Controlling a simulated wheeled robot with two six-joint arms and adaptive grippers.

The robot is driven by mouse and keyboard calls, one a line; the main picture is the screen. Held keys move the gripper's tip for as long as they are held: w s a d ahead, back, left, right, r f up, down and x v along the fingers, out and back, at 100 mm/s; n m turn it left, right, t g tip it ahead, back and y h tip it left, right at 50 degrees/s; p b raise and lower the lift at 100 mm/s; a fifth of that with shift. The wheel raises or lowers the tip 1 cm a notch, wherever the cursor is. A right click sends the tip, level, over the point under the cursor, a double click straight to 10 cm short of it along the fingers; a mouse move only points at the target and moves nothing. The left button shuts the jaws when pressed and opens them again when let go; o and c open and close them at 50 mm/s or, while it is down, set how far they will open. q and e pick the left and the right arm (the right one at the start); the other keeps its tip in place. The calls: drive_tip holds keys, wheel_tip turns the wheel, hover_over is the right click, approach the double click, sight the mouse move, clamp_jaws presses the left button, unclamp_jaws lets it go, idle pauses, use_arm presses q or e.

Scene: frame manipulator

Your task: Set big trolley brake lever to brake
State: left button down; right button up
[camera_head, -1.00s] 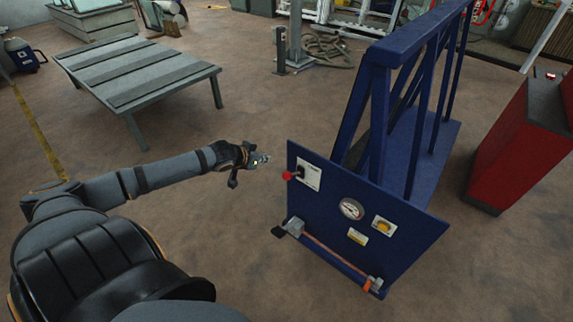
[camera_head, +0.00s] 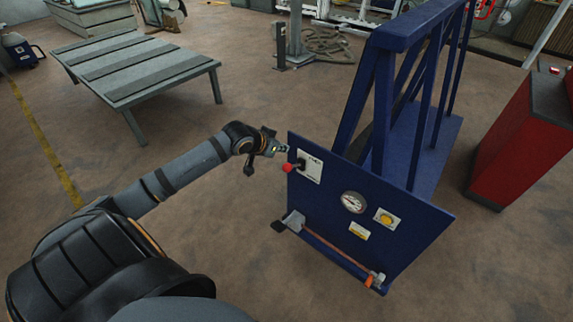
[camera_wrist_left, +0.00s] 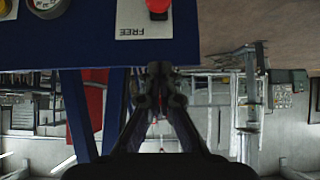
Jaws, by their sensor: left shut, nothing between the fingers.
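The big blue trolley (camera_head: 330,205) stands right of centre in the head view, its front panel facing me. The brake lever with its red knob (camera_head: 288,168) sticks out from a white plate (camera_head: 310,166) at the panel's upper left. In the left wrist view the red knob (camera_wrist_left: 158,6) is cut by the top edge, beside the plate (camera_wrist_left: 143,25) marked FREE, seen upside down. My left gripper (camera_head: 283,149) is shut and empty, just above and left of the knob, apart from it. It also shows in the wrist view (camera_wrist_left: 160,72). My right gripper is not in view.
The panel also carries a round gauge (camera_head: 353,202), a yellow-buttoned plate (camera_head: 386,218) and a bar (camera_head: 335,250) low down. A red cabinet (camera_head: 515,150) stands at the right. A grey slatted table (camera_head: 135,65) stands at the back left. The floor between is clear.

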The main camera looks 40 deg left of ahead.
sight(287, 165)
use_arm(q)
drive_tip(key=x, duration=0.4)
drive_tip(key=shift+w+d+f, duration=0.15)
drive_tip(key=shift+w+f, duration=0.05)
drive_tip(key=shift+w, duration=0.05)
drive_tip(key=f, duration=0.1)
drive_tip(key=s+f+p, duration=0.1)
drive_tip(key=f, duration=0.1)
drive_tip(key=shift+f, duration=0.15)
drive_tip(key=shift+s+f, duration=0.3)
drive_tip(key=shift+f, duration=0.1)
drive_tip(key=shift+w, duration=0.1)
